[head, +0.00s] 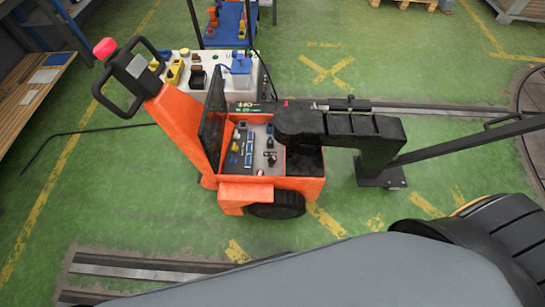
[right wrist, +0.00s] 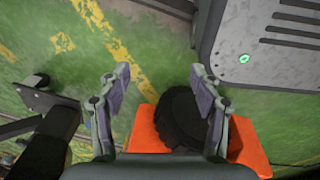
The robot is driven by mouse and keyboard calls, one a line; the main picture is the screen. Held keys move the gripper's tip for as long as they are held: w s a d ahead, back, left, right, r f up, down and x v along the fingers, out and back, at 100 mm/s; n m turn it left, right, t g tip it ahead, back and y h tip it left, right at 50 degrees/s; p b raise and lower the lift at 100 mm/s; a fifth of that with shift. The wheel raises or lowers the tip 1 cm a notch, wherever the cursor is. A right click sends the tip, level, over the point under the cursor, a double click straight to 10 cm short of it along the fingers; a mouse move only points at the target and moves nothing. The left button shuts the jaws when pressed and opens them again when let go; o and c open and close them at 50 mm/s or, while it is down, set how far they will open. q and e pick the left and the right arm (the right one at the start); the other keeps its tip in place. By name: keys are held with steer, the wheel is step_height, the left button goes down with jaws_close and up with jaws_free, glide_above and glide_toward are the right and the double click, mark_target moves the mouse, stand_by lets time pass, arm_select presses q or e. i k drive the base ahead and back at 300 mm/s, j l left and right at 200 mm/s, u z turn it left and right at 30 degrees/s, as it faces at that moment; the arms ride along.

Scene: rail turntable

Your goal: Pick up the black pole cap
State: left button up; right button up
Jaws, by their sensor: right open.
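The orange cart (head: 178,130) stands in the middle of the head view. Its open bay (head: 257,135) holds several small parts, with a few small dark ones (head: 270,157) on the right side. I cannot tell which of these, if any, is the black pole cap. My right gripper (right wrist: 160,78) is open and empty in the right wrist view. It is over the green floor by the orange cart's corner (right wrist: 146,135) and black wheel (right wrist: 182,118). No small black cap shows between its fingers. My left gripper is not in view.
A black arm-like coupling (head: 340,128) joins the cart's right side to a long bar (head: 465,138). A light tray of parts (head: 190,68) stands behind the cart. A wooden bench (head: 38,85) is at left. Green floor is free at lower left and upper right.

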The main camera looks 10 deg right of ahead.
mark_target(271, 159)
steer(key=z, duration=0.3)
steer(key=i+j+z, duration=0.2)
steer(key=j+z, duration=0.15)
steer(key=j, duration=0.35)
steer(key=i+j+z, duration=0.1)
steer(key=j+z, duration=0.2)
steer(key=j, duration=0.45)
steer(key=j+z, duration=0.35)
steer(key=j, duration=1.4)
steer(key=i, duration=0.05)
